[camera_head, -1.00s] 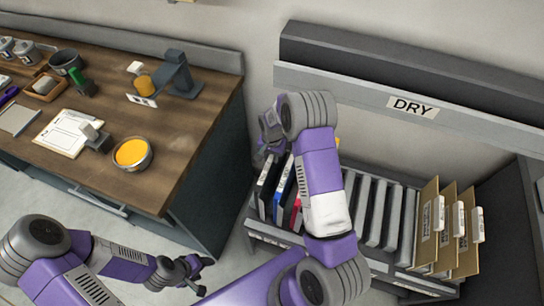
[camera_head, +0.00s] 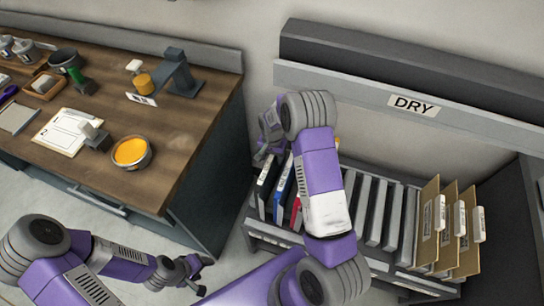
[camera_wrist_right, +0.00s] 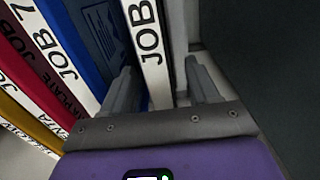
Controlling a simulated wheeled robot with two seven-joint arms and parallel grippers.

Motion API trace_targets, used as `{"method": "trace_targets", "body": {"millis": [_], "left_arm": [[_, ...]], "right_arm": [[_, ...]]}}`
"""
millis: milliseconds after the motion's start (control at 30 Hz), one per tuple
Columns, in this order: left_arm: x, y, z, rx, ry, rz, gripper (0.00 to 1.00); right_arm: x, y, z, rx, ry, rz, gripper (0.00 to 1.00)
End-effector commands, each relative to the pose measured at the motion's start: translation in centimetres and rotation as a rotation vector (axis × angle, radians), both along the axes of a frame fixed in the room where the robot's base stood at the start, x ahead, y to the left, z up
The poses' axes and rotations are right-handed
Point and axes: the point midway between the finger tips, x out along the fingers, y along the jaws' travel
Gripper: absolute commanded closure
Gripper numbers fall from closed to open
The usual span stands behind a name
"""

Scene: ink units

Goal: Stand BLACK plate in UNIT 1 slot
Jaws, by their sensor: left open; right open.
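The black plate (camera_head: 266,183) stands at the left end of the rack under the DRY sign, with a pale edge. In the right wrist view its white edge marked JOB (camera_wrist_right: 150,45) lies between the two fingers of my right gripper (camera_wrist_right: 163,85), which is open around it. In the head view my right gripper (camera_head: 268,142) is over that end of the rack, partly hidden by its own arm. My left gripper (camera_head: 196,273) is open and empty, low beside the desk. I cannot make out the UNIT 1 slot.
The blue plate (camera_head: 283,188) and a red plate (camera_head: 296,212) stand just right of the black one. A yellow plate (camera_wrist_right: 12,108) shows in the wrist view. Grey dividers and brown folders (camera_head: 428,220) fill the rack's right. The wooden desk (camera_head: 185,125) holds an ink tin (camera_head: 132,152) and clipboard.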

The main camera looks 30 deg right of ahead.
Motion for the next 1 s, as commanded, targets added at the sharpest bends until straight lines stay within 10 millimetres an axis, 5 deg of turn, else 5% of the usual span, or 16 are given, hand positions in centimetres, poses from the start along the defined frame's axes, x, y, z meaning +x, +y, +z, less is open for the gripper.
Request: {"method": "trace_targets", "body": {"millis": [167,600,1000], "left_arm": [[0.0,0.0,0.2,0.0,0.0,0.0,0.4],[0.0,0.0,1.3,0.0,0.0,0.0,0.4],[0.0,0.0,1.4,0.0,0.0,0.0,0.4]], "right_arm": [[0.1,0.0,0.9,0.0,-0.001,0.0,0.4],[0.0,0.0,7.3,0.0,-0.001,0.0,0.4],[0.0,0.0,7.6,0.0,0.0,0.0,0.4]]}}
